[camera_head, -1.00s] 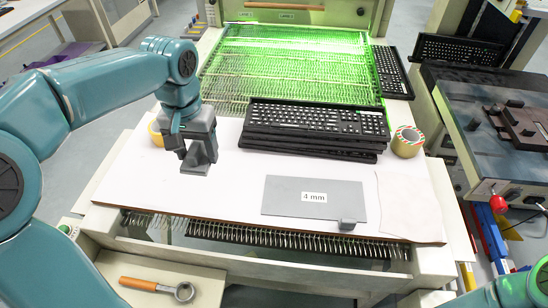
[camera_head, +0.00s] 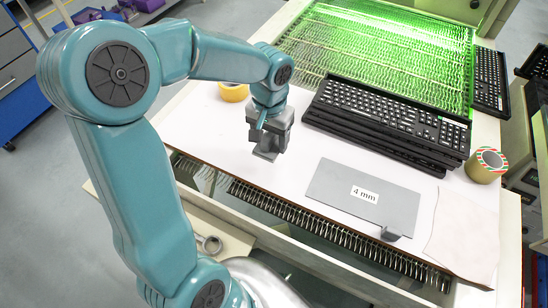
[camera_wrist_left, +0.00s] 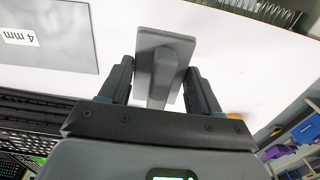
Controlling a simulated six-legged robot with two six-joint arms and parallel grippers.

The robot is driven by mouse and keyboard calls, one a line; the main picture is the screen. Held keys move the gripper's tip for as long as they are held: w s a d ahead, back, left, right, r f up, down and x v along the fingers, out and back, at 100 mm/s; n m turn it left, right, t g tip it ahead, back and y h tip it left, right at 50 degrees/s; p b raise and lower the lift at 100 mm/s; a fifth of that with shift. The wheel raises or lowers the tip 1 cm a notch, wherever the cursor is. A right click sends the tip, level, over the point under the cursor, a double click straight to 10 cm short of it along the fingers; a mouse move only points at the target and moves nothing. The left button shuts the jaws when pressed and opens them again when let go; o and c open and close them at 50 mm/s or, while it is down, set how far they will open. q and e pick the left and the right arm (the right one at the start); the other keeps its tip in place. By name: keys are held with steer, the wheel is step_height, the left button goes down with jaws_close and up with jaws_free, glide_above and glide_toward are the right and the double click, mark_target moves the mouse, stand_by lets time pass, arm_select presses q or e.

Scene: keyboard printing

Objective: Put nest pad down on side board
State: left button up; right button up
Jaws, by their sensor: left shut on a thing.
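The nest pad (camera_head: 266,155) is a small grey flat piece with an upright grip. My left gripper (camera_head: 268,133) points down and is shut on its grip. The pad is at or just above the left part of the white side board (camera_head: 235,143); I cannot tell if it touches. In the left wrist view the pad (camera_wrist_left: 172,38) shows its flat plate beyond the grip, between the two dark fingers (camera_wrist_left: 158,84). My right gripper is out of view.
A grey plate marked 4 mm (camera_head: 330,187) lies right of the pad. Stacked black keyboards (camera_head: 390,120) lie behind it. A yellow tape roll (camera_head: 234,92) sits behind left, a striped roll (camera_head: 486,165) at right. A pale sheet (camera_head: 462,235) lies front right.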

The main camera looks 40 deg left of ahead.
arm_select(q)
glide_above(271, 167)
step_height(271, 167, down, 6)
steer(key=shift+w+r, duration=0.1)
steer(key=shift+r, duration=0.15)
step_height(271, 167, down, 4)
steer(key=shift+a+r, duration=0.1)
steer(key=shift+r, duration=0.15)
steer(key=shift+f, duration=0.1)
steer(key=shift+b, duration=0.35)
steer(key=shift+f, duration=0.2)
steer(key=o, duration=1.1)
steer(key=shift+r, duration=0.1)
